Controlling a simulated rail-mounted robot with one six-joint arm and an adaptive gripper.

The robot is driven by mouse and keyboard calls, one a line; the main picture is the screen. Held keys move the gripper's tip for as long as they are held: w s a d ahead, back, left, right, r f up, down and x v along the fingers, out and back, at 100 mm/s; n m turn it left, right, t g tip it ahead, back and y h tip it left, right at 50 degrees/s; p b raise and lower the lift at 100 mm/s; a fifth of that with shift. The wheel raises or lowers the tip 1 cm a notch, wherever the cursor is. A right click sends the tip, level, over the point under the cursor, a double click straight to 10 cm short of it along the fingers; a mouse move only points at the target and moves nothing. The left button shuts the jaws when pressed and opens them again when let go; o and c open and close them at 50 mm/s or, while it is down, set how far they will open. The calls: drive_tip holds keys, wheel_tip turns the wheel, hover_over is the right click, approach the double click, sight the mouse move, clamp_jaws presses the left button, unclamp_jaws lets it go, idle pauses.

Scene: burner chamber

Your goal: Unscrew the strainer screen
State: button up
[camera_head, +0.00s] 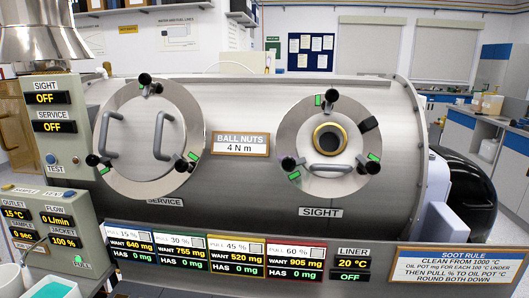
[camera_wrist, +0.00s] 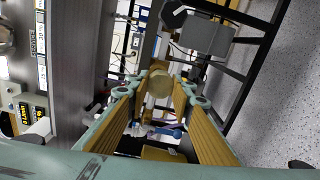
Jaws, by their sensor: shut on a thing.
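In the wrist view my gripper (camera_wrist: 158,95) has its two yellow-padded fingers closed on a short, round tan piece (camera_wrist: 158,82), held between the fingertips. It looks like a small cylinder seen end-on. I cannot tell for sure whether it is the strainer screen, and no threads or mesh can be made out. Whether it is still joined to anything beyond the fingers is hidden. My gripper does not show in the head view, and I can pick out no strainer screen there.
The steel chamber has a service door (camera_head: 150,140) and a sight door (camera_head: 331,145), both closed on it. A control panel (camera_head: 45,230) and a teal-filled container (camera_head: 50,283) are at lower left. In the wrist view, black frame bars (camera_wrist: 245,95) stand right of the gripper above speckled floor (camera_wrist: 285,100).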

drive_tip(key=s+d+p, duration=0.2)
drive_tip(key=s+d, duration=0.3)
drive_tip(key=d, duration=0.3)
idle(2.4)
drive_tip(key=shift+s+d, duration=0.1)
idle(0.4)
